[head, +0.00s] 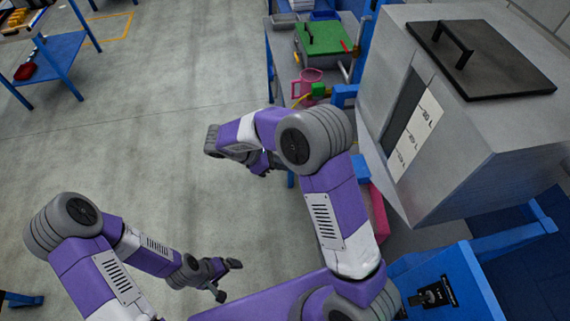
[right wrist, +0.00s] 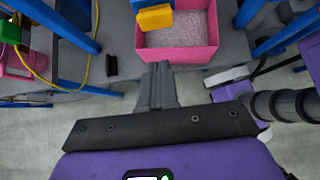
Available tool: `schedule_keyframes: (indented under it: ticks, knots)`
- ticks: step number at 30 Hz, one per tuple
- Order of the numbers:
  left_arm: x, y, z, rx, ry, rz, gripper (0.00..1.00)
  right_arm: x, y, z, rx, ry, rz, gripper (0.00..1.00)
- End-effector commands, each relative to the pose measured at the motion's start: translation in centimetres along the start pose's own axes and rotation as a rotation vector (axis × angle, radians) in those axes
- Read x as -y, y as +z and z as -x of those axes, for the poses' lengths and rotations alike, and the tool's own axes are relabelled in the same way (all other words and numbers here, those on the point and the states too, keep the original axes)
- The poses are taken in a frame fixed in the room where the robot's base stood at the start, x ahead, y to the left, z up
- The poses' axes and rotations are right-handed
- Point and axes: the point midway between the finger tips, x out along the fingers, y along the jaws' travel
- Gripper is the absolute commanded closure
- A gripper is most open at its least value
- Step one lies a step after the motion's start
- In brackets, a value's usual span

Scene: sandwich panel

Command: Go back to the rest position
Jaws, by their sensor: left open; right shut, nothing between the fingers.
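My left gripper (head: 229,280) is open and empty, low over the bare floor at the bottom middle of the head view. My right arm is bent, with its forearm reaching left above the floor; its gripper cannot be made out clearly in the head view. In the right wrist view my right gripper (right wrist: 158,85) is shut with nothing between its fingers. It points towards a pink bin (right wrist: 205,52) and appears apart from it.
A grey tank (head: 490,130) with a black lid stands close at the right of my right arm. A blue-framed table (head: 55,55) stands far left. The floor (head: 110,150) between is clear.

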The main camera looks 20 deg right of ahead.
Motion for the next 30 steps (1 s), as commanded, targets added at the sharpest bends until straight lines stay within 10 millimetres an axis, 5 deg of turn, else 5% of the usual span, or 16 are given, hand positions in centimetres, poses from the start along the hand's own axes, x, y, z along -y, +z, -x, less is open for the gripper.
schedule_keyframes:
  ticks: [14, 17, 22, 30]
  knots:
    - [0.2, 0.0, -0.4, 0.000, 0.000, 0.000, 0.02, 0.5, -1.3, -1.3, -0.035, -0.019, 0.002, 1.00]
    - [0.5, -0.1, -1.4, 0.000, 0.000, 0.000, 0.02, 2.0, -4.6, -4.3, -0.129, -0.077, -0.006, 1.00]
    - [1.5, -0.2, -4.0, 0.000, 0.000, 0.000, 0.02, 7.3, -13.2, -10.6, -0.401, -0.271, -0.105, 1.00]
    - [2.9, -0.3, -7.8, 0.000, 0.000, 0.000, 0.02, 15.1, -24.1, -15.8, -0.755, -0.640, -0.509, 1.00]
